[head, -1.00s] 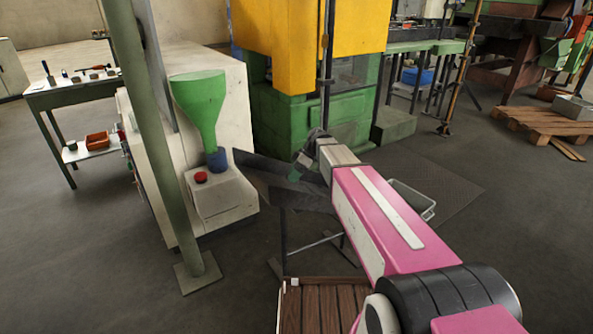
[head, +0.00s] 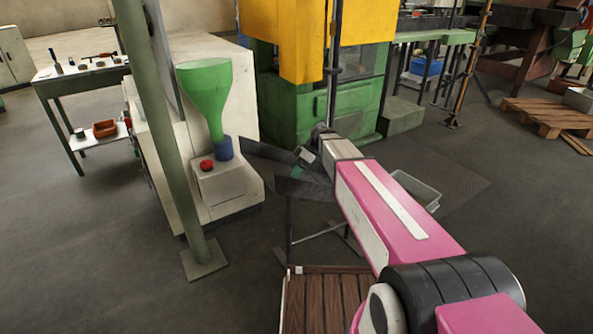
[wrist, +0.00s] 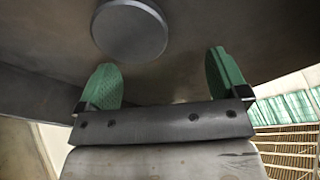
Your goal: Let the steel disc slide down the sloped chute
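The steel disc (wrist: 130,30) is a round grey plate lying on the dark metal surface of the sloped chute (wrist: 45,50) in the wrist view. My gripper (wrist: 162,68) is open, its two green fingers well apart. The disc lies just beyond the fingertips, nearer the left finger, and neither finger visibly touches it. In the head view the dark chute (head: 268,153) shows beside the green press, with my gripper (head: 300,164) over it. The disc cannot be made out there, and my arm hides part of the chute.
A white machine with a green funnel (head: 205,88) and a red button (head: 206,165) stands left of the chute. A green post (head: 160,120) rises in front of it. A grey bin (head: 418,188) sits on the floor right of my arm. A wooden slatted platform (head: 320,300) lies in front.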

